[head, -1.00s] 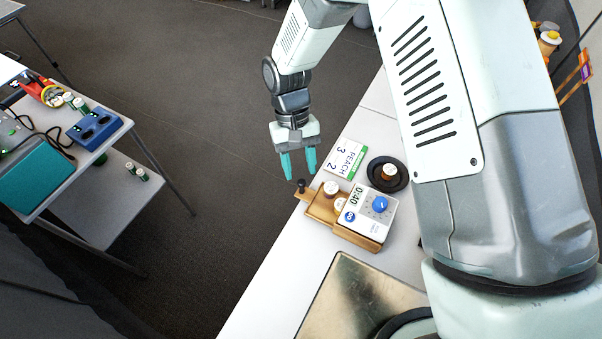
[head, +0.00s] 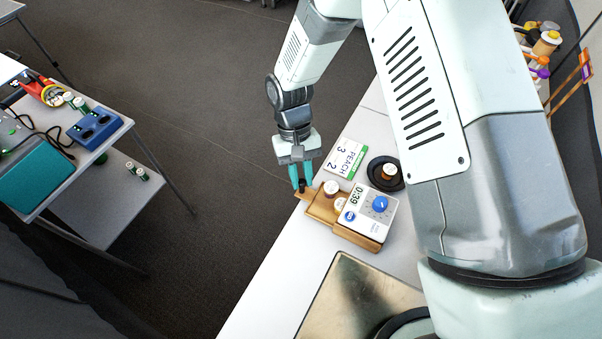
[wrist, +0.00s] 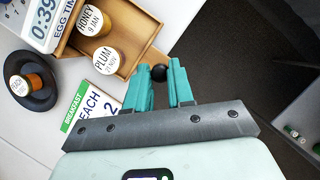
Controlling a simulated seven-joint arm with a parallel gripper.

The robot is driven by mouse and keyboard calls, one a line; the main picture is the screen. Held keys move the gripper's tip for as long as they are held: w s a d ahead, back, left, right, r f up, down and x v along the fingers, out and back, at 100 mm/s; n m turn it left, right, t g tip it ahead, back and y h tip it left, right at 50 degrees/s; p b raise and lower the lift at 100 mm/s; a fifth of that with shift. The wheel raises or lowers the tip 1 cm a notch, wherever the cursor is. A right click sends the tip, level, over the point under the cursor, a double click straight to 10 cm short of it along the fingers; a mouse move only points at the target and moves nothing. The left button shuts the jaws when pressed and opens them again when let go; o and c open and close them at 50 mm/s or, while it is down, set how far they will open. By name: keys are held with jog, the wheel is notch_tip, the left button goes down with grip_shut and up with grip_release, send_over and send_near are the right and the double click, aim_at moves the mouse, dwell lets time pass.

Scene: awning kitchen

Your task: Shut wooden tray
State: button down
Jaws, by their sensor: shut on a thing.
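The wooden tray (head: 317,212) is pulled out like a drawer from under the white egg timer (head: 385,224), toward the table's left edge. In the wrist view, the tray (wrist: 135,36) holds two white-lidded jars, labelled HONEY (wrist: 91,20) and PLUM (wrist: 106,60). A dark round knob (wrist: 159,73) stands at the tray's outer end. My gripper (head: 302,188) points down there, with its teal fingers on either side of the knob. It is shut on the knob; the fingers partly hide it in the head view.
A PEACH card (head: 346,157) lies behind the tray, next to a black dish (head: 374,180) with a jar on it. A shiny metal plate (head: 345,305) is in front. The table's left edge lies close to the tray's knob end, with floor beyond.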

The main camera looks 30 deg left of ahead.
send_over(332, 203)
jog(key=shift+a, duration=0.15)
dwell(0.4)
jog(key=c, duration=1)
grip_release()
